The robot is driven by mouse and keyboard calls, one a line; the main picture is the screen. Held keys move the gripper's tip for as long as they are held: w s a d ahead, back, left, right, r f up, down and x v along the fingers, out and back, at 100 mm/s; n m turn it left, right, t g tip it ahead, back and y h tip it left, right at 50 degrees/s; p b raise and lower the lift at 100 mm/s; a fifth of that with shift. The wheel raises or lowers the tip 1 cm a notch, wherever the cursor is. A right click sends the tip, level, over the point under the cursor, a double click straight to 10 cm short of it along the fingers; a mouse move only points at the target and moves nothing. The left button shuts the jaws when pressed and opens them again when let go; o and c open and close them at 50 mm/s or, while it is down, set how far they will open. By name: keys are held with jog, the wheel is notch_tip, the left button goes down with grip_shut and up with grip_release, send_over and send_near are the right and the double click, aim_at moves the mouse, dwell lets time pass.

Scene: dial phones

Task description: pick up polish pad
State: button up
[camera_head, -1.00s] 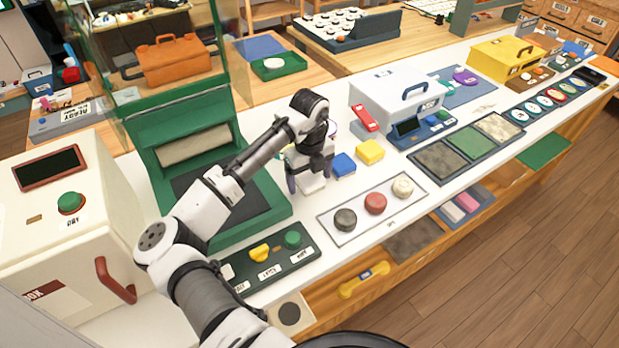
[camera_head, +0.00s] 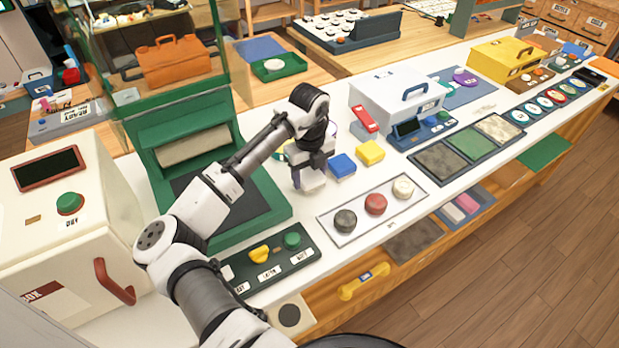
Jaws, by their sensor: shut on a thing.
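A small white block (camera_head: 313,181), which looks like the polish pad, is between the fingers of my gripper (camera_head: 311,174) on the white counter, just left of a blue block (camera_head: 342,165). A yellow block (camera_head: 370,152) lies to the right of the blue one. My gripper points down and is shut on the white block, its fingers on either side. The upper part of the block is hidden by the gripper. I cannot tell whether the block is clear of the counter.
A framed mat with black, red and white round pieces (camera_head: 375,204) lies in front right of my gripper. A green machine (camera_head: 262,228) stands to the left. A control strip (camera_head: 270,258) is at the front. A white case (camera_head: 385,100) and red item (camera_head: 364,118) stand behind right.

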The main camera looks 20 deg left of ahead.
aim_at(310, 174)
notch_tip(310, 174, up, 19)
jog(key=b, duration=0.2)
jog(key=shift+f, duration=0.1)
